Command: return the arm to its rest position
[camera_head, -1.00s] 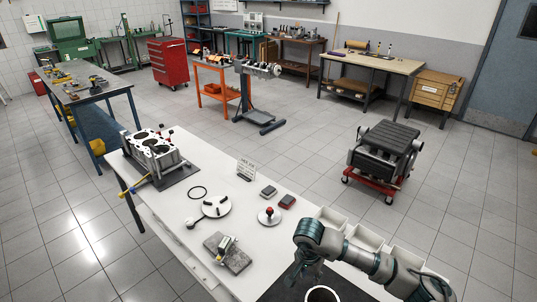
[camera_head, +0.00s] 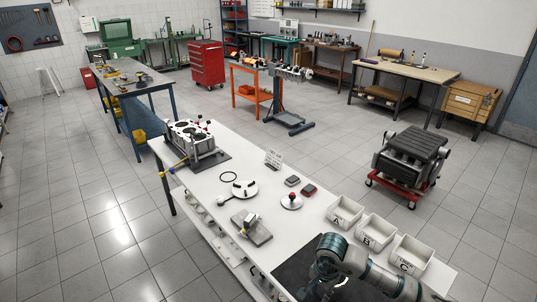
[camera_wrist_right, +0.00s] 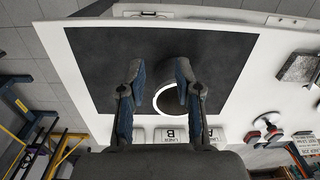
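My right arm comes in from the lower right in the head view, bent over the black mat (camera_head: 290,274) at the near end of the white bench. Its gripper (camera_head: 325,289) is low in the picture and partly hidden by the arm. In the right wrist view the gripper (camera_wrist_right: 158,88) has its two fingers apart with nothing between the tips. A round ring-topped part (camera_wrist_right: 168,102) stands on the mat, partly covered by one finger; I cannot tell how far it is from that finger. My left arm and gripper are not in view.
White bins A (camera_head: 345,211), B (camera_head: 375,230) and C (camera_head: 411,252) line the bench's far edge beside the arm. An engine block (camera_head: 190,137) sits at the bench's other end. Small parts and a grey block (camera_head: 252,229) lie between. An engine on a red stand (camera_head: 409,163) is beyond.

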